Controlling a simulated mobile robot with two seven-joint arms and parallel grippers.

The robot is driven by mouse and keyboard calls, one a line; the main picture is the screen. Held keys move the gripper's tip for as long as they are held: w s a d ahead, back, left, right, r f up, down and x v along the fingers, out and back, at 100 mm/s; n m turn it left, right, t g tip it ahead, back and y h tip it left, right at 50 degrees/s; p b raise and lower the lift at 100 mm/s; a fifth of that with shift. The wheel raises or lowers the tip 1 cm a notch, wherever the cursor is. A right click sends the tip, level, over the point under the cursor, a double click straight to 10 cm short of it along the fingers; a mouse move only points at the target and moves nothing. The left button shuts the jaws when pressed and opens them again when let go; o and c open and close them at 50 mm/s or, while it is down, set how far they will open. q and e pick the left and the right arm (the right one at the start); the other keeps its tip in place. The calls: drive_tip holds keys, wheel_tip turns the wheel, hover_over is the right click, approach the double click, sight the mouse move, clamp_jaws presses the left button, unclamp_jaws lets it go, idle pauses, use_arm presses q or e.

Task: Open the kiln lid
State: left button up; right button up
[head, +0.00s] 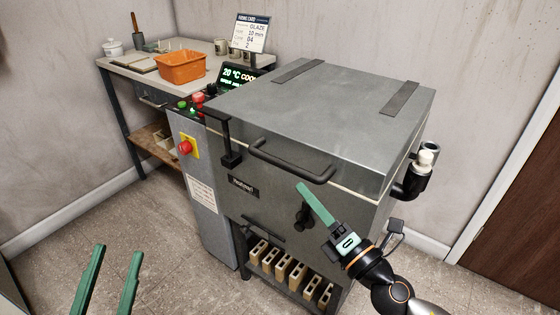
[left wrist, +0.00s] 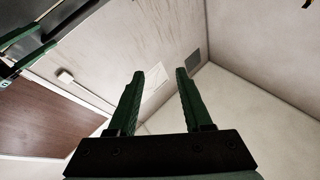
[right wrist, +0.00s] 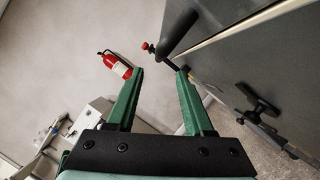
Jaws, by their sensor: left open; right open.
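The grey kiln (head: 300,200) stands with its lid (head: 325,105) down; a pale seam runs beneath the lid. A black bar handle (head: 290,165) sticks out from the lid's front. A dark handle bar (right wrist: 178,33) also shows beyond the fingertips in the right wrist view. My right gripper (head: 312,205) is open in front of the kiln, just below and beside the handle's right end; I see nothing between its fingers (right wrist: 160,72). My left gripper (head: 112,250) is open and empty at the lower left, well away from the kiln; it also shows in the left wrist view (left wrist: 168,72).
A black latch (head: 230,155) sits at the kiln's front left corner. A control panel with a red button (head: 186,147) stands left of it. An orange bin (head: 180,67) rests on the back table (head: 125,68). Bricks (head: 285,268) fill the lower shelf. Floor is clear at front left.

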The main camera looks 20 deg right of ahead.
sight(286, 165)
drive_tip(key=p+x, duration=0.2)
drive_tip(key=x, duration=0.6)
drive_tip(key=shift+w+a+r, duration=0.1)
drive_tip(key=shift+w+r, duration=0.05)
drive_tip(key=shift+w, duration=0.15)
use_arm(q)
wheel_tip(286, 165, down, 15)
drive_tip(key=w+a+n+g+y, duration=0.1)
drive_tip(key=n+g+y, duration=0.2)
drive_tip(key=g+y, duration=0.1)
drive_tip(key=shift+n+g, duration=0.3)
drive_tip(key=shift+g, duration=0.6)
use_arm(e)
drive_tip(key=shift+x, duration=0.75)
use_arm(q)
drive_tip(key=shift+w, duration=0.1)
use_arm(e)
clamp_jaws()
